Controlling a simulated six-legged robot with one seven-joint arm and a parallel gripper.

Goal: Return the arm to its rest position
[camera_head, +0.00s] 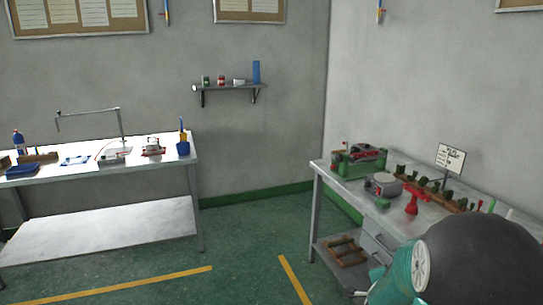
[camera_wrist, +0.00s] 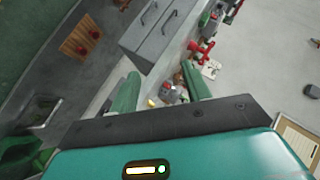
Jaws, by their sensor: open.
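My gripper (camera_wrist: 162,86) shows in the wrist view with its two green fingers spread apart. No object is held between them; a small cluttered patch of the bench area shows beyond the gap. In the head view a teal and black part of my arm (camera_head: 398,276) fills the bottom right corner, in front of the near end of the right workbench (camera_head: 330,174). The fingers cannot be made out in the head view.
The right bench carries a red funnel-like item (camera_head: 411,205), a round grey device (camera_head: 382,184) and a sign (camera_head: 451,157). Green floor between the tables is clear, with yellow lines.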

